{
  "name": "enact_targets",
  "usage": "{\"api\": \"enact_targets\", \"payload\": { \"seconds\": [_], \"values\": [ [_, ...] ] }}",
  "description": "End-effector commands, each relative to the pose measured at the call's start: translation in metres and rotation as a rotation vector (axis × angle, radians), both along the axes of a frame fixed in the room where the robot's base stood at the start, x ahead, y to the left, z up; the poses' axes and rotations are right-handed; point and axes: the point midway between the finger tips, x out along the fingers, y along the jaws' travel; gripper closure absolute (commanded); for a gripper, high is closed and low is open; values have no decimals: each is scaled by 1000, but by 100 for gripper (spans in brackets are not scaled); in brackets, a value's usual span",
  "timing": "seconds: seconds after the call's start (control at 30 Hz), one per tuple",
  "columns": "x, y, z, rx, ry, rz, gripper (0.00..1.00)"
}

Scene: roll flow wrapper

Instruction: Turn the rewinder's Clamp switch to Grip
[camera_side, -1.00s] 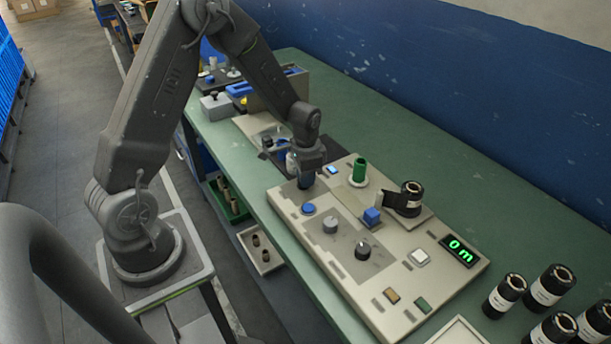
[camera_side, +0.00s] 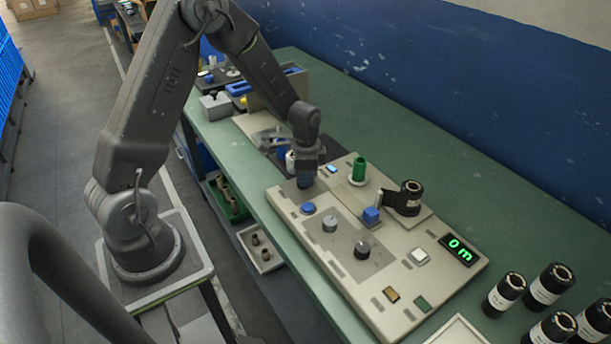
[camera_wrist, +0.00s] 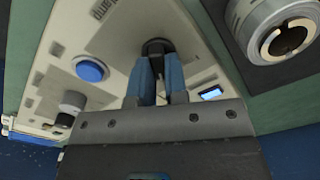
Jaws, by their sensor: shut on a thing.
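My gripper (camera_wrist: 157,75) is shut on the dark Clamp switch (camera_wrist: 156,46), its blue fingers on either side of the knob in the wrist view. Part of the word "Clamp" shows on the panel beside it. In the side view my gripper (camera_side: 305,182) points down at the far left end of the rewinder panel (camera_side: 385,318) and hides the switch. The switch's pointer and the Grip mark cannot be made out.
Close to my gripper are a blue button (camera_side: 308,208), a small lit display (camera_side: 332,168) and a green spool (camera_side: 358,168). Grey (camera_side: 330,224) and black (camera_side: 362,250) knobs sit nearer the camera. Dark labelled rolls (camera_side: 548,288) stand at right.

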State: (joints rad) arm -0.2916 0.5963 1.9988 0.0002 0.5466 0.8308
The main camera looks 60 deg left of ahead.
Motion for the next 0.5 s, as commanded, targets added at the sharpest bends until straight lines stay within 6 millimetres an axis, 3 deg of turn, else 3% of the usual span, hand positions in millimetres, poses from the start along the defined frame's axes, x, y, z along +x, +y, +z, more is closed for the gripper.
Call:
{"api": "enact_targets", "payload": {
  "seconds": [0.03, 0.07, 0.3, 0.5],
  "values": [
    [0, 0, 0, 0, -1, -1, 100],
    [0, 0, 0, 0, -1, -1, 83],
    [0, 0, 0, -1, -1, 0, 61],
    [0, 0, 0, 0, 0, 0, 61]
  ]
}}
